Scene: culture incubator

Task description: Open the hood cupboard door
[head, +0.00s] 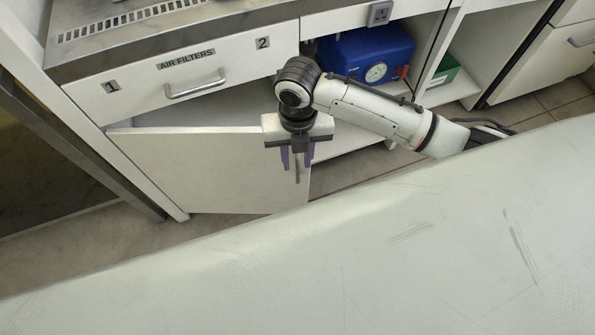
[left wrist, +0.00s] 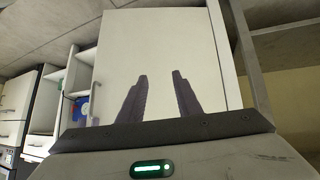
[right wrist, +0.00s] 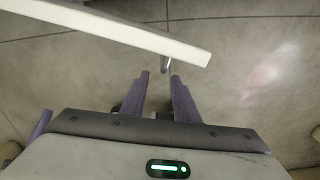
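The white hood cupboard door (head: 200,170) stands partly open below the air filters drawer, swung out from its left side. The door also shows in the left wrist view (left wrist: 165,60), and its edge shows in the right wrist view (right wrist: 130,35). My right gripper (head: 297,160) is at the door's free right edge, pointing down. Its fingers are apart, with the metal door handle (right wrist: 165,65) close to the gap between the fingertips; I cannot tell whether they touch it. My left gripper (left wrist: 160,78) is open and empty, facing the door's front; it is out of the head view.
The air filters drawer (head: 180,75) with a bar handle is above the door. A blue device (head: 365,58) with a gauge and a green box (head: 443,72) stand on shelves to the right. Grey floor tiles (right wrist: 60,70) lie below the door.

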